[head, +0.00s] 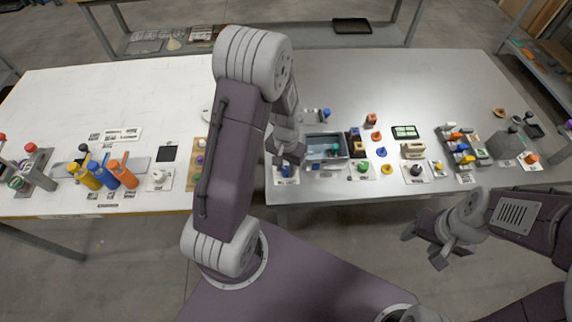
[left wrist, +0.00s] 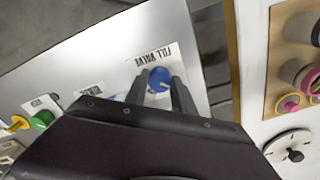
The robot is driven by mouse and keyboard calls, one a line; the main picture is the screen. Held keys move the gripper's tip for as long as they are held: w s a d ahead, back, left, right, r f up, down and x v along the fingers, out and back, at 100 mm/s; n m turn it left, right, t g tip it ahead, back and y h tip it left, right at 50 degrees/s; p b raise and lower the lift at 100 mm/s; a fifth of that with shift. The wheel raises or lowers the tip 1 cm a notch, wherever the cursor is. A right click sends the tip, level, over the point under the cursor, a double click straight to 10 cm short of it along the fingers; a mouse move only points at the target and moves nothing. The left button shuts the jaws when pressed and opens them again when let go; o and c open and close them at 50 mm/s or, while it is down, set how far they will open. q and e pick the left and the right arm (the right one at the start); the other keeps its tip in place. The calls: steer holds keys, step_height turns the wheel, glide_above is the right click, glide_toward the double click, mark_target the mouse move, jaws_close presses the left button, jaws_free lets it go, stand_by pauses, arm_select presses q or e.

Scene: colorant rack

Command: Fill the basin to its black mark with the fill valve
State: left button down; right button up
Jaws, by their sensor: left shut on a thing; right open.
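The fill valve is a blue knob (left wrist: 159,78) on a white plate lettered "FILL VALVE" in the left wrist view. In the head view the knob (head: 286,170) shows at the table's front edge, partly under my gripper. My left gripper (head: 284,160) is shut on the knob, with one finger on each side of it. The basin (head: 312,157) is a grey rectangular tub just right of the valve. Bluish water seems to lie in it; its level and the black mark are too small to tell. My right gripper (head: 440,250) is open and empty, in front of the table.
A green knob (left wrist: 41,119) stands beyond the valve in the left wrist view. Colored bottles (head: 104,172) stand on the white table at left. Several small blocks, knobs and a green-screened device (head: 405,132) stand right of the basin. The steel table's back half is clear.

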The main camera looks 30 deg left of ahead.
mark_target(286, 169)
arm_select(q)
steer(key=c, duration=1.1)
jaws_free()
steer(key=shift+o, duration=0.2)
step_height(286, 169, up, 9)
steer(key=p, duration=0.1)
steer(key=s+d+r+t, duration=0.1)
steer(key=s+d, duration=0.3)
steer(key=s, duration=0.4)
steer(key=shift+s+d+r+n, duration=0.15)
steer(key=shift+d+r+n, duration=0.15)
steer(key=shift+d, duration=0.1)
